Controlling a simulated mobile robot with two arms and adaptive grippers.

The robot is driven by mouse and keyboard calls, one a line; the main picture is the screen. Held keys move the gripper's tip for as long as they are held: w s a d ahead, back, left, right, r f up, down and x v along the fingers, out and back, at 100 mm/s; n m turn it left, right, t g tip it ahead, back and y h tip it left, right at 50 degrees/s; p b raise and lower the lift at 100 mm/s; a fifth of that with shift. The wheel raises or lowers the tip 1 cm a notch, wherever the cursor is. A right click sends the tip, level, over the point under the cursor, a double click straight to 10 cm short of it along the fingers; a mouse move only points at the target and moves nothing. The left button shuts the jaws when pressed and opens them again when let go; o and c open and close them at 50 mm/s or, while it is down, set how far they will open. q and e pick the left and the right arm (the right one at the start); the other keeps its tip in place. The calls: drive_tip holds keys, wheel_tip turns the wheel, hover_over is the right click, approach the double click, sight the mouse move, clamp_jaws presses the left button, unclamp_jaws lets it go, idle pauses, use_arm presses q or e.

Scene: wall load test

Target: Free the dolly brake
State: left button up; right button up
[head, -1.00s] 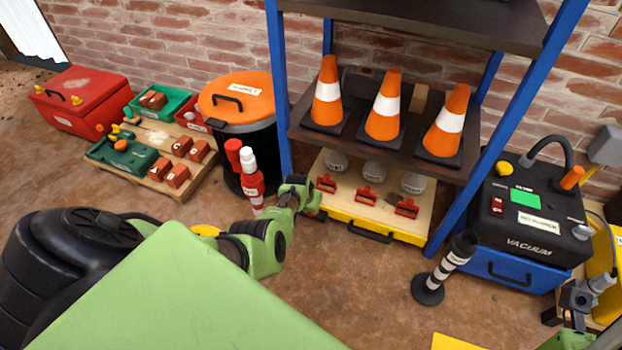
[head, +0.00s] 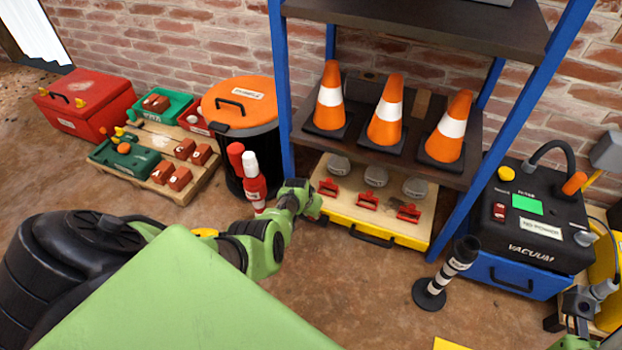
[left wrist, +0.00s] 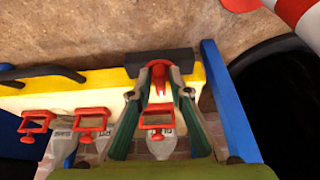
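A low wooden platform with a yellow front edge (head: 372,232), seemingly the dolly, sits under the blue-legged shelf. It carries several red frame-like clips (head: 367,201) and grey rounded weights (head: 376,176). My left gripper (head: 314,206) is at its front left corner, by the blue post. In the left wrist view the gripper fingers (left wrist: 160,82) stand on either side of a small red tapered part (left wrist: 158,78), in front of a dark block (left wrist: 178,58) on the yellow edge. They look apart; contact with the red part is unclear.
A red-and-white post (head: 252,180) stands close behind my left gripper, by the orange-lidded bin (head: 240,105). A black-and-white post (head: 445,275) stands right of the platform, before the vacuum (head: 530,220). Floor in front of the platform is clear.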

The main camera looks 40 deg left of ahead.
use_arm(q)
drive_tip(key=shift+r, duration=0.1)
drive_tip(key=v, duration=1.1)
drive_tip(key=shift+s+r, duration=0.3)
drive_tip(key=shift+r, duration=0.05)
drive_tip(key=shift+d, duration=0.1)
idle(0.3)
